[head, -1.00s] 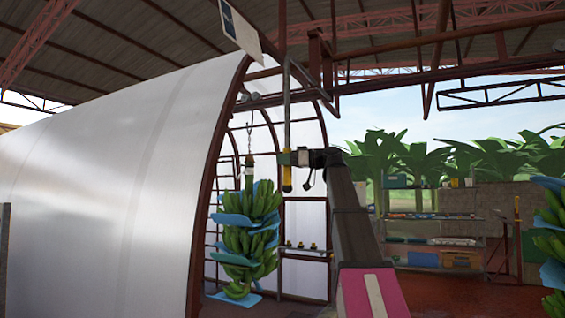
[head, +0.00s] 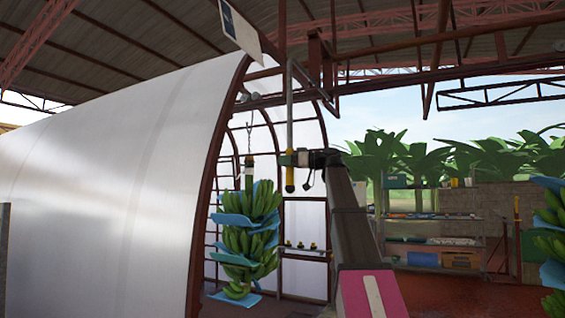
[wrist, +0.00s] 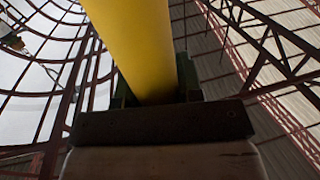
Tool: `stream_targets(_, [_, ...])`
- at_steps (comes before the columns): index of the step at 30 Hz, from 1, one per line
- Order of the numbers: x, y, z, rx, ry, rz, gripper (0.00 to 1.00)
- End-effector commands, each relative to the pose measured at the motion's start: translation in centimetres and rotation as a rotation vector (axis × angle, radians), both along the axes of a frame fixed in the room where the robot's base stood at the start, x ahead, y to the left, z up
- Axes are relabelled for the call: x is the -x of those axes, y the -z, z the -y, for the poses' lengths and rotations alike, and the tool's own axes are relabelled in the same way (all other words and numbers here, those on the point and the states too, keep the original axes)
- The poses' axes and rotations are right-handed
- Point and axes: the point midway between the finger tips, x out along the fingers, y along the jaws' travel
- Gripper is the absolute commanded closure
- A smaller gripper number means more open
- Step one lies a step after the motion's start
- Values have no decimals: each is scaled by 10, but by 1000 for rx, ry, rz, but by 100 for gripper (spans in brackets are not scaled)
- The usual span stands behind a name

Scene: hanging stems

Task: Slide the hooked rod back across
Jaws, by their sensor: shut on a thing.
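The hooked rod (head: 290,120) hangs upright in the head view, grey along its length with a yellow lower end. Its upper end reaches the dark red overhead frame; how the hook sits there is too small to tell. My gripper (head: 289,158) is shut on the rod near its lower end. In the wrist view the rod's yellow part (wrist: 135,45) rises between the jaws of my gripper (wrist: 155,95) and fills the upper middle. The fingertips are partly hidden behind the rod and the gripper body.
A banana stem (head: 247,235) with blue sheets hangs on a chain just left of the rod. The white curved tunnel wall (head: 120,180) fills the left. Another banana stem (head: 555,240) hangs at the right edge. Shelves (head: 435,243) stand behind at the right.

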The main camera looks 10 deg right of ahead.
Motion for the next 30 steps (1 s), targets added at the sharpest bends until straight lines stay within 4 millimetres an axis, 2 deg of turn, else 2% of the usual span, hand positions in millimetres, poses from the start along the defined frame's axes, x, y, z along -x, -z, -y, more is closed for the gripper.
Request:
stream_targets(1, [-16,-3,9,0,5,-1,100])
stream_targets(6, [-57,-3,39,-1,4,-2,100])
stream_targets(10, [-82,-2,58,0,5,-1,100])
stream_targets(13, [-89,-1,64,0,4,0,100])
stream_targets(21, [-90,-1,65,0,8,1,100])
stream_targets(22, [-90,-1,66,0,8,1,63])
stream_targets(24, [-90,-1,65,0,8,1,41])
stream_targets(30, [-88,-1,64,0,5,0,41])
